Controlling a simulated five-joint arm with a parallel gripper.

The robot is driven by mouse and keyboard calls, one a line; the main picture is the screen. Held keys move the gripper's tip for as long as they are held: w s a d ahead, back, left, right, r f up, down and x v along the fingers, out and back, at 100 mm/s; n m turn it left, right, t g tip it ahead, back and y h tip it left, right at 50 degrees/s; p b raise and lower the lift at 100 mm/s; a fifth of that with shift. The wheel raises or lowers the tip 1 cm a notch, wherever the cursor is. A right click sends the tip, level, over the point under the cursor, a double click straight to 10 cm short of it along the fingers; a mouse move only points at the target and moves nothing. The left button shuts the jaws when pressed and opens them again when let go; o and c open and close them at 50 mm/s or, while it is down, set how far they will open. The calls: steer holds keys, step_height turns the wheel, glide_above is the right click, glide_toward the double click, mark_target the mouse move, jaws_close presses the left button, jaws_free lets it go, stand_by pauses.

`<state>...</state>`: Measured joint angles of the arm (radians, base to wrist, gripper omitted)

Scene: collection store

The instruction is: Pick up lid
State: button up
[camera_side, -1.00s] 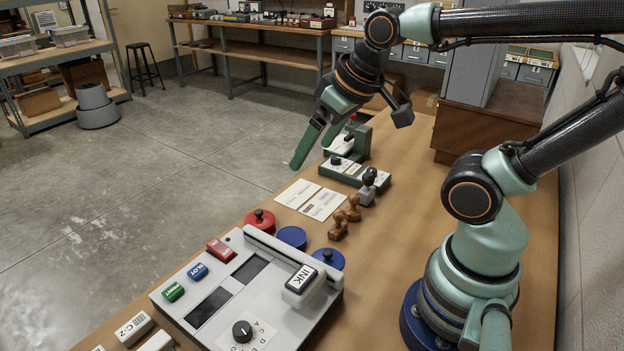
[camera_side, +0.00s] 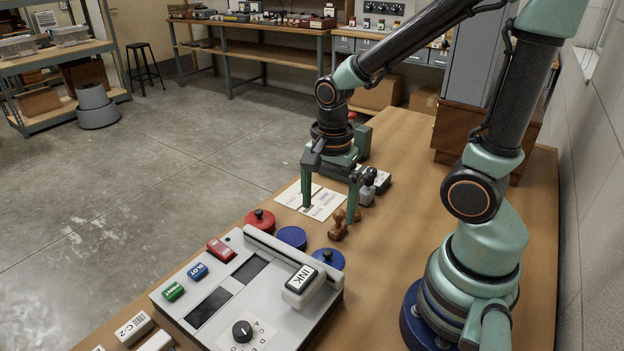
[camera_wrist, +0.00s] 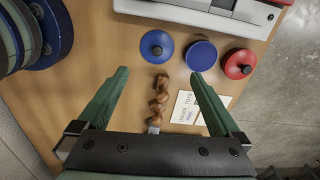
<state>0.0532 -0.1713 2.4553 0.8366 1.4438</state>
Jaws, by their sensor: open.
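Two round lid-like pieces with black knobs lie on the wooden table: a red one (camera_side: 260,219) and a blue one (camera_side: 329,258). Between them is a blue disc (camera_side: 291,237) without a knob. In the wrist view the blue knobbed lid (camera_wrist: 157,45), the plain blue disc (camera_wrist: 200,55) and the red knobbed lid (camera_wrist: 238,64) form a row ahead of the fingertips. My gripper (camera_side: 330,206) is open and empty, pointing down above the cards and wooden stamps. The wrist view shows its fingers (camera_wrist: 160,73) spread wide, apart from all three round pieces.
Wooden hand stamps (camera_side: 339,226) stand under and beside my gripper, near printed cards (camera_side: 323,203). A grey device with a stamp marked INK (camera_side: 301,280) fills the near table. A grey-green instrument (camera_side: 370,180) stands behind the gripper. The table's left edge drops to the floor.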

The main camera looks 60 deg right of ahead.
mark_target(327, 252)
steer(key=shift+m, duration=0.4)
steer(key=shift+s+f, duration=0.15)
steer(key=shift+f, duration=6.15)
steer(key=c, duration=1.3)
